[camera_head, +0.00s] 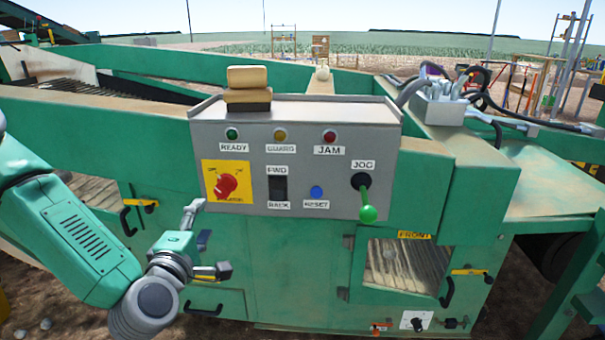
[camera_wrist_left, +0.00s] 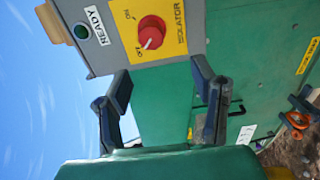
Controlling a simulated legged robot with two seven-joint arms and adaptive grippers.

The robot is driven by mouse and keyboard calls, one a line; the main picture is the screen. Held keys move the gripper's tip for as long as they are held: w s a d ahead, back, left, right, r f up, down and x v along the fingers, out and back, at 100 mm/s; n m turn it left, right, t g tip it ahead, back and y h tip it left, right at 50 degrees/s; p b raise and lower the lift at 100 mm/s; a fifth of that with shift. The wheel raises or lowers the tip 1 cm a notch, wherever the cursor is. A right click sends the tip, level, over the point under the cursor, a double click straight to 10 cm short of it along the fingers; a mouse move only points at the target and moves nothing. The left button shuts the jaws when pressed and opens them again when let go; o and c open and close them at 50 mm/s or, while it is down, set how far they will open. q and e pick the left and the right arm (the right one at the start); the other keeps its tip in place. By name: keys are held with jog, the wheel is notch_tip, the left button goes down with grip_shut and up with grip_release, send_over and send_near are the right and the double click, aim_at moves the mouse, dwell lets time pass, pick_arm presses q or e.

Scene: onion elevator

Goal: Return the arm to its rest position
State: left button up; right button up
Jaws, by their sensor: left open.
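My left arm (camera_head: 75,235) comes in from the left. Its gripper (camera_head: 209,241) is open and empty in front of the green machine body, below the left part of the grey control panel (camera_head: 300,112). In the left wrist view the two dark fingers (camera_wrist_left: 165,92) stand apart with only green panel between and beyond them. The red isolator knob (camera_head: 226,187) on its yellow plate is above the gripper and apart from it. In the wrist view the knob (camera_wrist_left: 151,32) has its white mark towards the OFF label. My right gripper is not in view.
The panel carries a black rocker switch (camera_head: 278,188), a blue reset button (camera_head: 317,192) and a green-tipped jog lever (camera_head: 367,212). A hatch window (camera_head: 408,265) and black handles (camera_head: 447,292) are lower right.

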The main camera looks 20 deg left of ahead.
pick_arm(q)
jog(key=s+d+f+m+g+h, duration=0.2)
jog(key=s+d+f+m+g, duration=0.15)
jog(key=f, duration=0.35)
jog(key=s+d+f+m+g+h, duration=0.2)
jog(key=s+d+f+m, duration=0.15)
jog(key=f+m, duration=0.2)
jog(key=s+d+f+m+g+h, duration=0.2)
jog(key=s+d+f+m+g, duration=0.15)
jog(key=f, duration=0.35)
jog(key=s+a+f+m+g, duration=0.1)
jog(key=s+f+m+g, duration=0.1)
jog(key=s, duration=0.3)
jog(key=s+a+f+m+g+y, duration=0.1)
jog(key=s+f+m+g, duration=0.2)
jog(key=s, duration=0.3)
jog(key=s+a+f+m+g+p, duration=0.1)
jog(key=s+f+m+g, duration=0.1)
jog(key=s+f+m, duration=0.2)
jog(key=shift+s+g+y, duration=0.3)
jog(key=shift+s, duration=0.95)
jog(key=shift+w, duration=0.1)
